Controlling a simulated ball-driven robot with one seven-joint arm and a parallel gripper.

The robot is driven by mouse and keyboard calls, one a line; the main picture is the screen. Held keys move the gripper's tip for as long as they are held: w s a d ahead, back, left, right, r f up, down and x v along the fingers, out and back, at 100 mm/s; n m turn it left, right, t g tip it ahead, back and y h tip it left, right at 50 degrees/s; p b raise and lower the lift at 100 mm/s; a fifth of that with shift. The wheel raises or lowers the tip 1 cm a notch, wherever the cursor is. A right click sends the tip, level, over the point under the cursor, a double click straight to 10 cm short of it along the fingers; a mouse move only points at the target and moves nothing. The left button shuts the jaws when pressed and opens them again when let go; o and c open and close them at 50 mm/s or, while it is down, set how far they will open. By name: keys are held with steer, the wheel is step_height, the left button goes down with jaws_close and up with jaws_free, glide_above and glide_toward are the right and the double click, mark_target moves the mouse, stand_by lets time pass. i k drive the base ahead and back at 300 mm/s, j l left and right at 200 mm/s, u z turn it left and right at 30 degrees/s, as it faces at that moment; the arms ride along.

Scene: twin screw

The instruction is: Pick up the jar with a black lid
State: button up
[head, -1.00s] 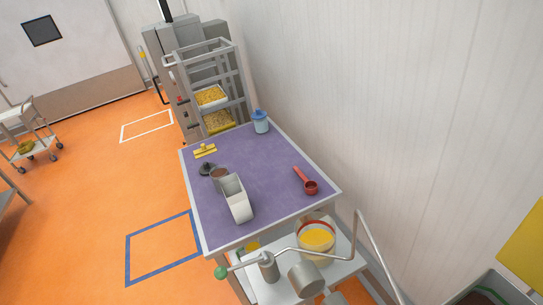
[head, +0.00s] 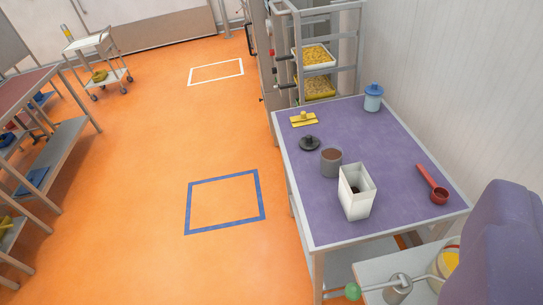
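No jar wearing a black lid shows. A grey open-topped jar (head: 331,162) with brown contents stands upright on the purple-topped table (head: 405,160). A black lid-like disc with a knob (head: 310,144) lies on the table just behind and left of it, apart from it. A white, square, open container (head: 356,194) stands in front of the jar, to its right. A light-blue jar with a blue lid (head: 373,98) stands at the table's far right corner. I cannot see my gripper's fingers in this view.
A red scoop (head: 435,186) and a yellow handled tool (head: 304,119) lie on the table. A rack with yellow-filled trays (head: 314,57) stands behind it. A large purple-grey shape (head: 500,245) blocks the lower right. The orange floor (head: 150,140) left of the table is mostly clear.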

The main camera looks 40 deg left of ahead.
mark_target(331, 155)
steer(key=i+j+u, duration=0.1)
steer(key=j+u, duration=0.35)
steer(key=z, duration=2.05)
steer(key=u, duration=2.05)
steer(key=i+j+z, duration=0.45)
steer(key=i+j, duration=0.25)
steer(key=j, duration=0.1)
